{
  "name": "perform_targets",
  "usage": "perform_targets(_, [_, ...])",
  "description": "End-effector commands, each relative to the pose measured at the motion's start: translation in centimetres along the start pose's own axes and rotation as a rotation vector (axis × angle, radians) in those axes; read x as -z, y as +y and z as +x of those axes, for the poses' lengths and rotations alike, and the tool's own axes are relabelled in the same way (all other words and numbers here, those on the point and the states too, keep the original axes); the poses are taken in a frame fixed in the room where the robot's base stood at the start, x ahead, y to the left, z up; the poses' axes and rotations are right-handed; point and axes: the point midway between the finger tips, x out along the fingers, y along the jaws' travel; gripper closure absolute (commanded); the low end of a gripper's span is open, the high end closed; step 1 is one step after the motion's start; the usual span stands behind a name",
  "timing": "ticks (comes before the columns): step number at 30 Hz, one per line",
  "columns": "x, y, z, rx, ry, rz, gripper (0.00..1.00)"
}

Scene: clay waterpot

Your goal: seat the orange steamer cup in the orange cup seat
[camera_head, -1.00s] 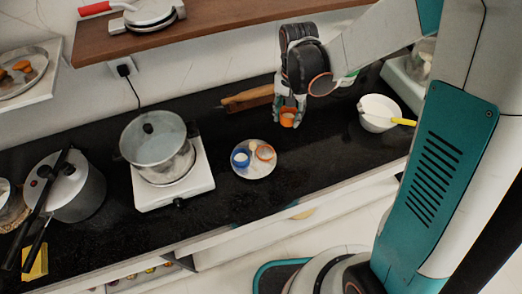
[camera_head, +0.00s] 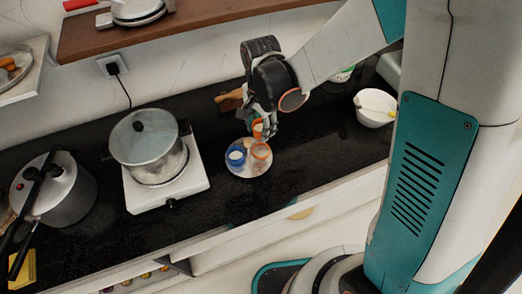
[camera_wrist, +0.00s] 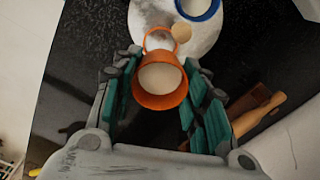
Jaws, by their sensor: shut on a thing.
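My gripper (camera_head: 265,128) is shut on the orange steamer cup (camera_head: 258,129), a small cup with pale contents. In the wrist view, green finger pads flank the cup (camera_wrist: 160,103), whose open mouth faces the camera. The cup is just behind the orange cup seat (camera_head: 261,151), a ring on the white plate (camera_head: 248,173). The seat also shows in the wrist view (camera_wrist: 147,42), just beyond the cup and partly hidden by it. Any gap between cup and seat cannot be judged exactly.
A blue ring (camera_head: 236,157) with a white cup is on the plate, left of the orange seat. A pale round piece (camera_wrist: 181,33) lies near the seat. A pot (camera_head: 147,140) stands on a hot plate to the left. A wooden piece (camera_head: 228,102) lies behind; a white bowl (camera_head: 375,108) is right.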

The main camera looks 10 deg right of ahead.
Motion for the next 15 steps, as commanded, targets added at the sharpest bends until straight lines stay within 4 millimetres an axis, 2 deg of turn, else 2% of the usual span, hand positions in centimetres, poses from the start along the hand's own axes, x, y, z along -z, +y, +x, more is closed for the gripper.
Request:
perform_targets(1, [0.0,0.0,1.8,0.0,0.0,0.0,0.76])
perform_targets(6, [0.0,0.0,4.4,0.0,0.0,0.0,0.76])
perform_targets(15, [0.0,0.0,6.0,0.0,0.0,-0.001,0.76])
